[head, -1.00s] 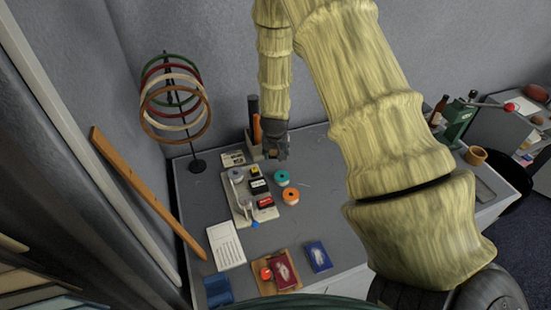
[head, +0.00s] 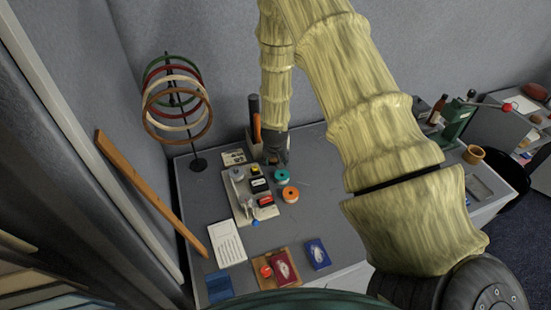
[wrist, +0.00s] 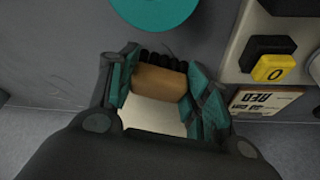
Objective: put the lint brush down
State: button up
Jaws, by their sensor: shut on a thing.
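My gripper (head: 275,161) is at the back of the grey table, just behind the teal spool (head: 281,176). In the wrist view my gripper (wrist: 160,88) is shut on the lint brush (wrist: 160,82), which shows a tan block with black bristles along its far edge and a cream part nearer the wrist. The teal pads press on its two sides. In the head view the brush is mostly hidden by the gripper. I cannot tell whether it touches the table.
The teal spool also shows in the wrist view (wrist: 155,10), with a panel bearing a yellow-tipped switch (wrist: 272,68) to the right. An orange spool (head: 290,194), a dark holder (head: 254,121) and a ring stand (head: 198,163) stand around. Table right of the spools looks clear.

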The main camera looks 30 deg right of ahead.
jog(key=shift+f, duration=0.25)
jog(key=shift+s+f, duration=0.2)
jog(key=o, duration=0.8)
jog(key=shift+a, duration=0.1)
jog(key=shift+c, duration=0.2)
jog(key=shift+o, duration=1.1)
jog(key=shift+w+f, duration=0.1)
jog(key=shift+f, duration=0.15)
jog(key=shift+r, duration=0.25)
jog(key=shift+r, duration=0.4)
jog(key=b+v, duration=0.4)
jog(key=v, duration=0.6)
jog(key=shift+r, duration=0.25)
